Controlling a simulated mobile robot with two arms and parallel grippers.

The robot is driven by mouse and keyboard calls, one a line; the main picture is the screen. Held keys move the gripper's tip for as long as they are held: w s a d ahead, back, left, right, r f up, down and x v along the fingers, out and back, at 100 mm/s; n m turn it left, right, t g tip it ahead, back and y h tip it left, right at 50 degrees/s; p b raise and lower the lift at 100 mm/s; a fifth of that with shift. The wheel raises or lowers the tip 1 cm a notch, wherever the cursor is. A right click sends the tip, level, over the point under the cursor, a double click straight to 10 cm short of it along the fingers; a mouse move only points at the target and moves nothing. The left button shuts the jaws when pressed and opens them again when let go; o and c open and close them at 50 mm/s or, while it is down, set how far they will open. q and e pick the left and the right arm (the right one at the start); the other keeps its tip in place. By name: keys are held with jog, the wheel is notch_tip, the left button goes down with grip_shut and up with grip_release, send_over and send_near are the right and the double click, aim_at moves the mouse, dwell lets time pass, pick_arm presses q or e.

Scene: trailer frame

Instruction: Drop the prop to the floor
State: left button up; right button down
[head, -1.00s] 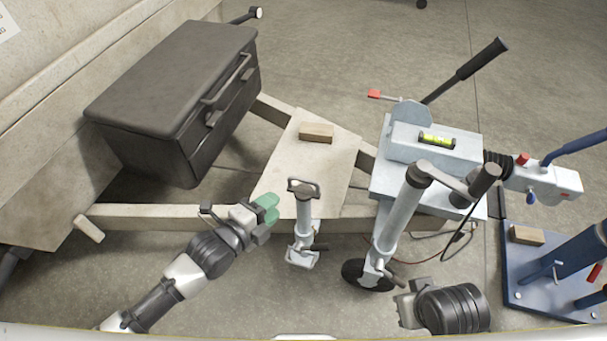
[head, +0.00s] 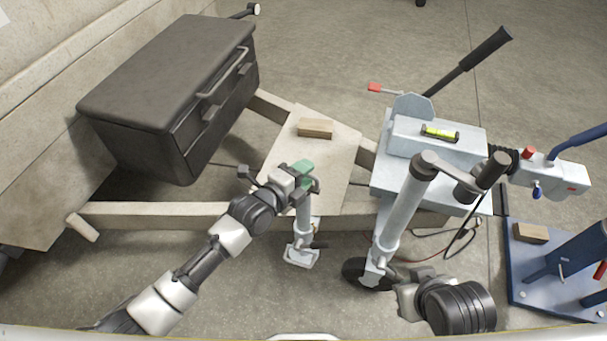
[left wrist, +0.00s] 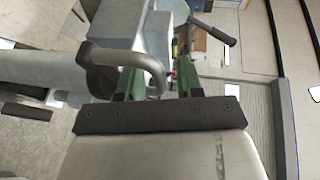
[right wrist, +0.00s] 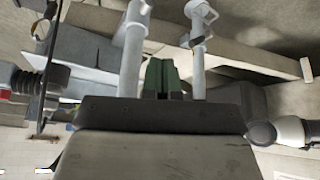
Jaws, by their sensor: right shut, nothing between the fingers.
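The prop (head: 303,222) is a pale post with a flat foot (head: 301,255), standing upright at the near side of the trailer frame. Its dark top handle is mostly covered by my left gripper (head: 308,177) in the head view. In the left wrist view the curved handle (left wrist: 143,56) crosses in front of the left green finger. My left gripper's fingers (left wrist: 158,83) stand apart; I cannot tell whether they touch the handle. My right gripper (right wrist: 162,77) is shut and empty. In the right wrist view the prop (right wrist: 199,55) stands beyond it.
The jockey wheel post (head: 402,215) with its crank stands right of the prop, above my right arm. A blue stand (head: 550,275) is at right.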

pick_arm(q)
grip_shut()
